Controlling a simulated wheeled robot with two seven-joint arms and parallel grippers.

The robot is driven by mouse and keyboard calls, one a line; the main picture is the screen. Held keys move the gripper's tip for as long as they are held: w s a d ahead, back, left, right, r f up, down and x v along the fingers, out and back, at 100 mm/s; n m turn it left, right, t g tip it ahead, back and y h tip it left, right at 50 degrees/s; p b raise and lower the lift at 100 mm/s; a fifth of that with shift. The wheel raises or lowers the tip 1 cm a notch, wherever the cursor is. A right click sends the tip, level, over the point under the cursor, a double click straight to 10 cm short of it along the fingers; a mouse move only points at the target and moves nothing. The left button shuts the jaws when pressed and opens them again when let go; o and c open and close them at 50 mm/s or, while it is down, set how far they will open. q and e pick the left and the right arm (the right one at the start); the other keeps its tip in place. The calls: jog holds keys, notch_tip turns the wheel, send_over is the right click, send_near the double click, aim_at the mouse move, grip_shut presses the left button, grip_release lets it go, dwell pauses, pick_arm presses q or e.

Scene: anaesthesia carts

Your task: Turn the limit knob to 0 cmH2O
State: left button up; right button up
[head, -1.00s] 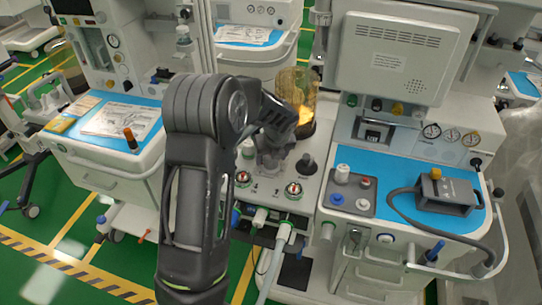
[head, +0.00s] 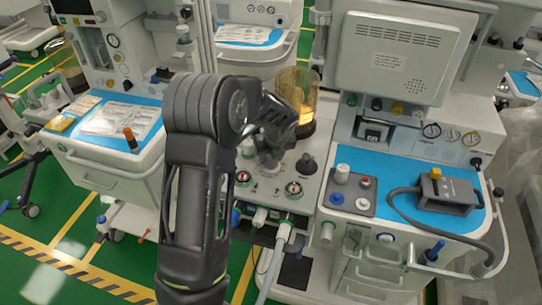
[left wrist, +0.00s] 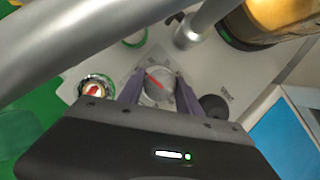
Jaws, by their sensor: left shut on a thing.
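The limit knob (left wrist: 158,86) is a round light-grey knob with a red pointer line, on the pale top panel of the middle cart. In the left wrist view my left gripper (left wrist: 158,92) has its two fingers on either side of the knob, shut on it. In the head view my left gripper (head: 270,155) reaches down to that panel, and its wrist and fingers hide the knob. The scale marks around the knob are too small to read. My right gripper is not in view.
A glass canister with amber contents (head: 296,98) stands just behind the gripper. A dark round knob (head: 306,165) is close on its right. Red-and-white gauges (head: 293,189) sit in front. A grey bar crosses above the panel in the wrist view.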

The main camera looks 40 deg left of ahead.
pick_arm(q)
jog(key=shift+n, duration=0.4)
jog(key=n+g+y, duration=0.1)
jog(key=n, duration=0.2)
jog(key=shift+b, duration=0.3)
jog(key=shift+n+g, duration=0.6)
jog(key=shift+n, duration=0.75)
jog(key=shift+n+g, duration=0.6)
jog(key=shift+n, duration=0.75)
jog(key=o, duration=1.4)
jog(key=shift+c, duration=0.2)
jog(key=shift+r, duration=0.1)
jog(key=b+v, duration=0.1)
jog(key=v, duration=0.6)
jog(key=shift+d+r, duration=0.2)
jog(key=shift+r, duration=0.1)
jog(key=shift+f, duration=0.1)
